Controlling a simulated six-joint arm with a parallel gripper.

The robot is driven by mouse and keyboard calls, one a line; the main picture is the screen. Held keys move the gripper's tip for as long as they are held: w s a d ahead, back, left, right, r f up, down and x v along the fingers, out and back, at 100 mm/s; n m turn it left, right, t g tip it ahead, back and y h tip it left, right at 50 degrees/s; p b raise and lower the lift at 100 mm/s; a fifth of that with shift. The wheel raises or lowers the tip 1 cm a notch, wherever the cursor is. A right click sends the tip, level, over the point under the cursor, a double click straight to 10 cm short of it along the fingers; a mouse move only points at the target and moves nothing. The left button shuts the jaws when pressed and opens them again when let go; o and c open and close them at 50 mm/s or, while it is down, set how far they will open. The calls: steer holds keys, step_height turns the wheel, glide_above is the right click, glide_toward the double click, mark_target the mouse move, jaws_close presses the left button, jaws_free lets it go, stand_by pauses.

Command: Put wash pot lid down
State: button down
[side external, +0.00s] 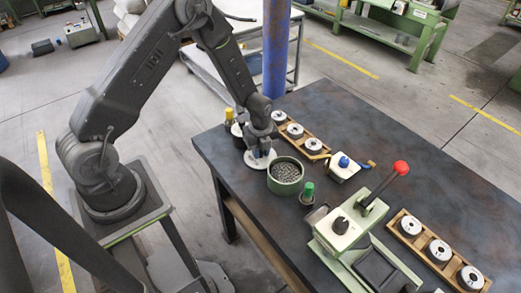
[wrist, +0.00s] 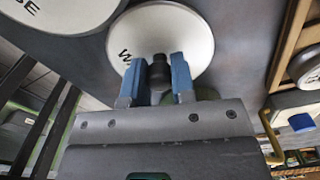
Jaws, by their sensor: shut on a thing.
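My gripper (side external: 260,145) is shut on the dark knob of a round white lid, the wash pot lid (side external: 255,162). In the wrist view the two blue fingers (wrist: 158,78) stand either side of the black knob (wrist: 159,72). The lid (wrist: 190,35) there bears a "W", the rest of its lettering hidden by the fingers. In the side view the lid is at the table's left edge, just left of an open green pot (side external: 285,178) full of small grey pieces. I cannot tell whether the lid touches the table.
A second white lid (wrist: 75,12) lettered "SE" is beside it. A yellow-topped container (side external: 229,114) stands behind my gripper. A wooden rack (side external: 310,143), a white block with a blue knob (side external: 343,167), a green-capped bottle (side external: 308,192) and a red-knobbed press (side external: 350,225) stand right.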

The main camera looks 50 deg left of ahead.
steer(key=shift+f, duration=0.1)
steer(key=c, duration=0.9)
jaws_free()
steer(key=shift+c, duration=0.2)
steer(key=s+d+r+n+t, duration=0.1)
steer(key=s+r+n, duration=0.15)
steer(key=r, duration=0.65)
steer(key=s+d+r+n+t, duration=0.1)
steer(key=s+d+r+n, duration=0.15)
steer(key=r, duration=0.65)
steer(key=s+r+n, duration=0.1)
steer(key=r+n, duration=0.3)
steer(key=r, duration=0.5)
steer(key=s+d+r+n+t, duration=0.1)
steer(key=s+d+r+n, duration=0.1)
steer(key=s+n, duration=0.4)
steer(key=s+d+r+n+t, duration=0.1)
steer(key=s+r+n+t, duration=0.1)
steer(key=s+r+n, duration=0.3)
steer(key=s+n, duration=0.1)
steer(key=s, duration=0.2)
steer(key=shift+s+d+r+t, duration=0.25)
steer(key=shift+s+d+t, duration=0.05)
steer(key=shift+s+d, duration=0.1)
